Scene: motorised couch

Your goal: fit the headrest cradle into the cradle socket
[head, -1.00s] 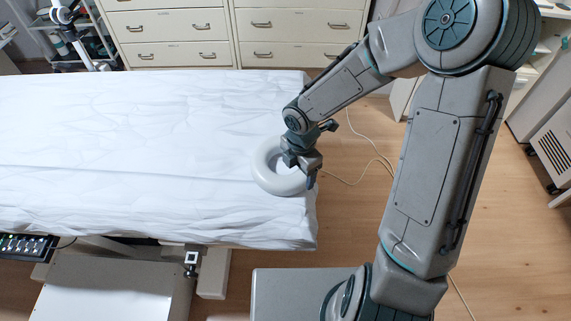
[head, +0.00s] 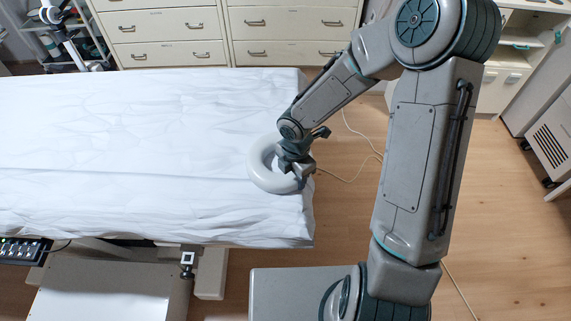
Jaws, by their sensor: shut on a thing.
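The headrest cradle looks to be the pale grey padded ring (head: 256,163) at the right end of the couch (head: 120,130), over the white sheet. My gripper (head: 300,171) is shut on the ring's right side. I cannot tell whether the ring touches the sheet or is held just above it. The cradle socket is not clearly identifiable. A small square fitting with a dark centre (head: 188,259) shows below the couch's near side, but I cannot tell whether it is the socket. The couch's right end face is mostly hidden by the sheet and my arm.
Cream drawer cabinets (head: 290,25) stand behind the couch. A dark control panel (head: 22,250) is at the couch's lower left. A thin cable (head: 352,140) lies on the wooden floor (head: 340,215) right of the couch. A white cabinet (head: 490,90) stands at the right.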

